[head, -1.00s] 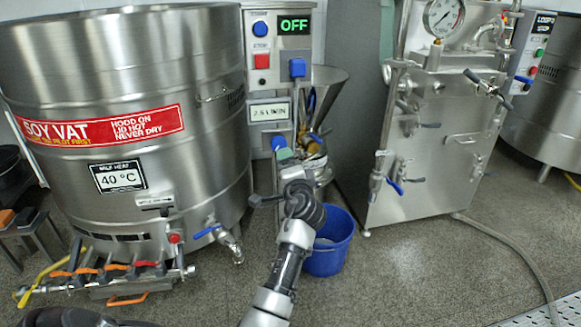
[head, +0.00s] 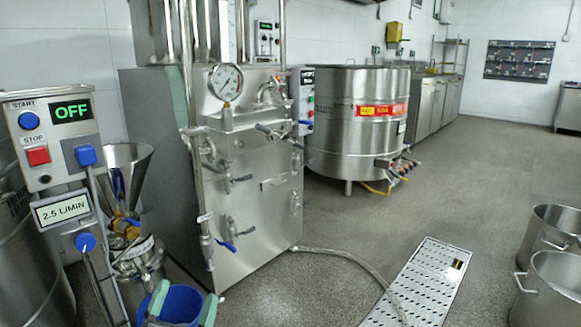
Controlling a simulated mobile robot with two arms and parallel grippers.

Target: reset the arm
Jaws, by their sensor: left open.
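My left gripper (head: 182,306) shows at the bottom edge, left of the middle. Its two teal-padded fingertips stand apart with nothing between them that I can see held. They show in front of the blue bucket (head: 176,302), which stands on the floor below the mill. The rest of my left arm is below the picture. My right gripper is not in view. The colloid mill with its steel funnel (head: 127,160) stands at the left. Its control box (head: 52,135) reads OFF, with a blue START and a red STOP button.
A steel cabinet machine with a gauge (head: 226,82) stands right of the mill. A hose (head: 345,256) runs from it across the floor to a drain grate (head: 425,285). A vat (head: 345,140) stands behind, steel pots (head: 552,285) at right. The floor between is open.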

